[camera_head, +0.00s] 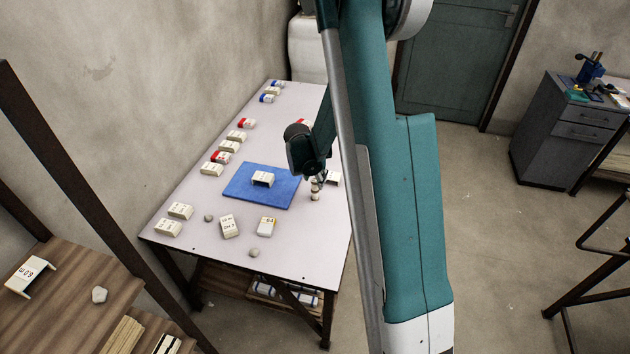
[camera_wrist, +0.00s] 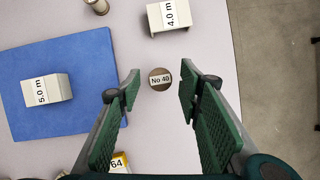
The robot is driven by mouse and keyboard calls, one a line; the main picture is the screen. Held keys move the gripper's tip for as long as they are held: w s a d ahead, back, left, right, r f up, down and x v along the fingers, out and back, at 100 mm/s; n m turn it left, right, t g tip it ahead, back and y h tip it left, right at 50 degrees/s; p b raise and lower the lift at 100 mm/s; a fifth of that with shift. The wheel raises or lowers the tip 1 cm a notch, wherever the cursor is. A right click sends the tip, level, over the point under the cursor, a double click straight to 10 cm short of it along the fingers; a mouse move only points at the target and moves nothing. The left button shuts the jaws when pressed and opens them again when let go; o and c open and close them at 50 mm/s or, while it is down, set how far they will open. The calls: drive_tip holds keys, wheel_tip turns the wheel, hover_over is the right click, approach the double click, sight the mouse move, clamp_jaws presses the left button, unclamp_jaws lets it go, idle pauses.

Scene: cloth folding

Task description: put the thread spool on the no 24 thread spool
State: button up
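In the wrist view, a thread spool (camera_wrist: 160,79) with a round white top label reading "No 40" stands between my fingertips. My gripper (camera_wrist: 160,92) is open above it, with a gap on both sides. A second spool-like round piece (camera_wrist: 97,6) stands at the top edge, left of centre; its label cannot be read. In the head view, my gripper (camera_head: 317,177) is low over the table's right side, and a small pale spool (camera_head: 315,194) shows just below it. No label reading "No 24" is legible in either view.
A blue mat (camera_head: 240,189) with a "5.0 m" block (camera_wrist: 46,90) lies left of the spool. A "4.0 m" block (camera_wrist: 169,16) stands near the table's (camera_head: 185,238) right edge. A "64" block (camera_wrist: 120,164) is at the lower left. Several labelled blocks line the table's left side.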

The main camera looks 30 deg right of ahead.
drive_tip(key=p+v, duration=0.1)
drive_tip(key=v, duration=0.8)
drive_tip(key=shift+s+a+r, duration=0.15)
drive_tip(key=shift+s+r, duration=0.05)
drive_tip(key=shift+r, duration=0.1)
drive_tip(key=shift+r, duration=0.1)
idle(0.4)
drive_tip(key=s+a+r+m+t+y, duration=0.1)
drive_tip(key=s+a+r+m, duration=0.55)
drive_tip(key=r, duration=0.25)
drive_tip(key=s+a+r+m+t+y, duration=0.1)
drive_tip(key=s+a+r+m, duration=0.4)
drive_tip(key=s+r, duration=0.3)
drive_tip(key=s+a+r+m+t, duration=0.1)
drive_tip(key=s+a+m, duration=0.2)
drive_tip(key=s, duration=0.3)
drive_tip(key=s+a+r+m+t+y, duration=0.1)
drive_tip(key=s+a+r+m, duration=0.1)
drive_tip(key=s+m, duration=0.3)
drive_tip(key=s+a+r+m, duration=0.2)
drive_tip(key=s+a+m, duration=0.2)
drive_tip(key=s+m, duration=0.1)
drive_tip(key=shift+s+a+t+y, duration=0.3)
drive_tip(key=shift+s+t, duration=0.1)
drive_tip(key=shift+s, duration=0.4)
